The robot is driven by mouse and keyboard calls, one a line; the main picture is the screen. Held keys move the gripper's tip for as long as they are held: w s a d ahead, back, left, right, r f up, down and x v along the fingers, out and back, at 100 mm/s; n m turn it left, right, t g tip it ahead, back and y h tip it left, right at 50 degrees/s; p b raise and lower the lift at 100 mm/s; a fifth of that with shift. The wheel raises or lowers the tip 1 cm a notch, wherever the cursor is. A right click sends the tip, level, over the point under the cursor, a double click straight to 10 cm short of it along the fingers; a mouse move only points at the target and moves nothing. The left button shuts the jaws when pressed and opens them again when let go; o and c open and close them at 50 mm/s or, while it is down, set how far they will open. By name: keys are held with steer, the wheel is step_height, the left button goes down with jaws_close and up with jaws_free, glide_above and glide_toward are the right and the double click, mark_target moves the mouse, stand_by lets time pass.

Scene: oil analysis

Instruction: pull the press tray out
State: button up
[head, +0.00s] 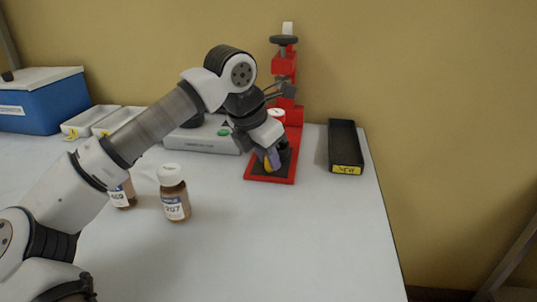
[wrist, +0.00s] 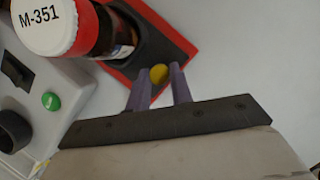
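The red press (head: 284,68) stands at the back of the table. Its tray (head: 286,181) is a red-edged plate with a black surface, low at the press's front; it also shows in the wrist view (wrist: 172,31). A yellow knob (wrist: 159,74) is at the tray's near end. My gripper (wrist: 160,70) is down at the tray, its two purple fingers apart on either side of the knob. A small gap seems to show beside the knob; contact is unclear. A brown bottle (wrist: 116,33) with a white, red-rimmed cap marked M-351 stands on the tray.
A grey device (head: 203,138) with a green button stands left of the press. Two brown sample bottles (head: 174,195) (head: 123,194) stand nearer. A black tray with a yellow label (head: 344,146) lies to the right. The front right table is clear.

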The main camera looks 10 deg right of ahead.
steer(key=o, duration=0.4)
steer(key=shift+s, duration=0.15)
steer(key=shift+o, duration=0.2)
steer(key=v, duration=1.4)
steer(key=shift+p, duration=0.45)
steer(key=shift+d+f, duration=0.1)
